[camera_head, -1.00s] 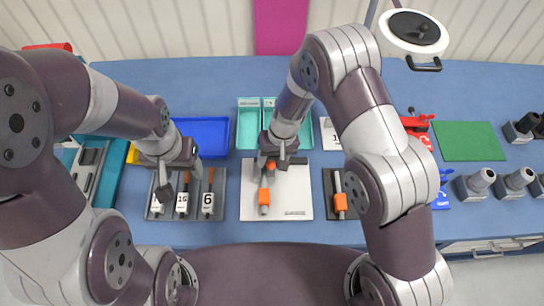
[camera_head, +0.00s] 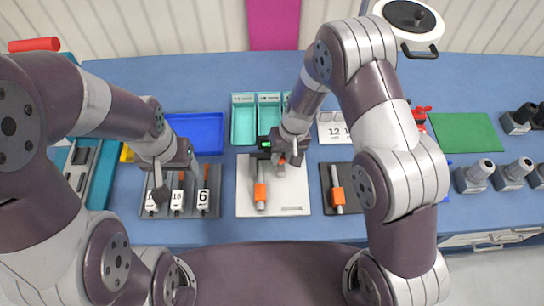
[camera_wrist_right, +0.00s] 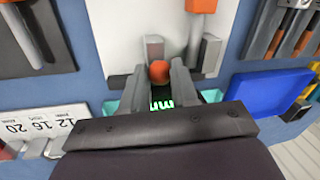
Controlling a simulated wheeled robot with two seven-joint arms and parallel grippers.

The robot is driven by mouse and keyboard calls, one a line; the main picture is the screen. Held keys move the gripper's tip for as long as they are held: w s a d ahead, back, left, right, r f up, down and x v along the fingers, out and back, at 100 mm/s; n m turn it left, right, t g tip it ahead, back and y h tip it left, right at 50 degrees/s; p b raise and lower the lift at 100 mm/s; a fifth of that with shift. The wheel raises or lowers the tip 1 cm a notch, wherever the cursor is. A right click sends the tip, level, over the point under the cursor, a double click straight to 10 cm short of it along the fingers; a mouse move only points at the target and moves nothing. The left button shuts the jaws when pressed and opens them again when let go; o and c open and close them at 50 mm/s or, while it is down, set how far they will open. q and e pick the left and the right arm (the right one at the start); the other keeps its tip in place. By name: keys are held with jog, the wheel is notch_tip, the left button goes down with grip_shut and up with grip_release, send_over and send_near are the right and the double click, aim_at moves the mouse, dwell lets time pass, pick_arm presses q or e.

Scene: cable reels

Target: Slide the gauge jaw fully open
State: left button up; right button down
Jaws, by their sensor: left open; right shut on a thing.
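The gauge stands at the back edge of a white plate (camera_head: 287,205) in the head view. Its dark body with a green display (camera_head: 264,143) shows left of my right gripper (camera_head: 281,160). My right gripper is shut on the gauge jaw's orange-red knob (camera_wrist_right: 160,71), which shows between the fingers in the right wrist view. A grey jaw block (camera_wrist_right: 154,46) stands just beyond the knob. The fingers hide part of the gauge, so I cannot tell how wide the jaw stands. My left gripper (camera_head: 175,175) is open and empty, over a grey tray with numbered tags.
An orange-collared rod (camera_head: 260,193) lies on the white plate. The grey tray (camera_head: 213,180) is at its left and a dark tray with another rod (camera_head: 337,190) at its right. A blue tray (camera_head: 198,130) and teal bins (camera_head: 243,125) lie behind. A green mat (camera_head: 465,133) is clear.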

jog(key=shift+r, duration=0.1)
jog(key=c, duration=1)
grip_release()
jog(key=shift+d, duration=0.1)
jog(key=shift+o, duration=0.7)
jog(key=shift+d, duration=0.2)
jog(key=shift+w+a+r, duration=0.1)
jog(key=shift+r, duration=0.3)
notch_tip(320, 180, up, 12)
jog(key=d+b, duration=0.2)
jog(key=shift+w+d+f, duration=0.15)
jog(key=shift+d+f, duration=0.05)
jog(key=shift+d, duration=0.15)
